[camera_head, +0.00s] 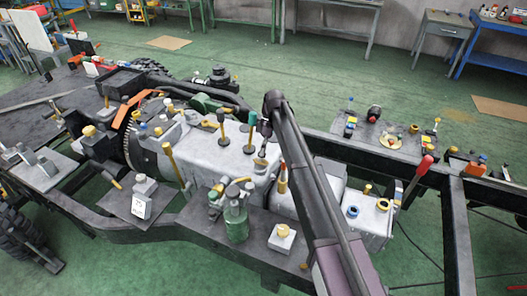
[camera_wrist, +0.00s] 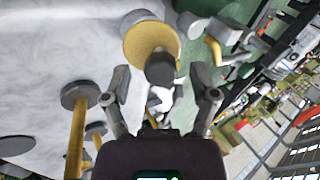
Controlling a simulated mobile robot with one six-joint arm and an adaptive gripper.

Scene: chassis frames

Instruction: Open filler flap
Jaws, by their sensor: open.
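In the wrist view, a round yellow cap (camera_wrist: 140,41) lies on a pale grey casing, with a dark rounded end (camera_wrist: 160,69) in front of its lower right edge. I cannot tell for certain whether this cap is the filler flap. My gripper (camera_wrist: 160,80) is open, its two fingers on either side of the dark end, with no clear contact. In the head view, my gripper (camera_head: 263,136) hangs from the arm over the pale casing (camera_head: 205,150), above a small brownish cap (camera_head: 260,163). My arm hides part of the casing.
Dark-topped posts (camera_head: 222,118) and a green-topped post (camera_head: 251,120) stand close left of my gripper. A yellow-handled lever (camera_head: 170,155) stands farther left. A green bottle (camera_head: 236,220) stands in front. A red-tipped lever (camera_head: 423,168) is at right. Dark chassis rails surround the casing.

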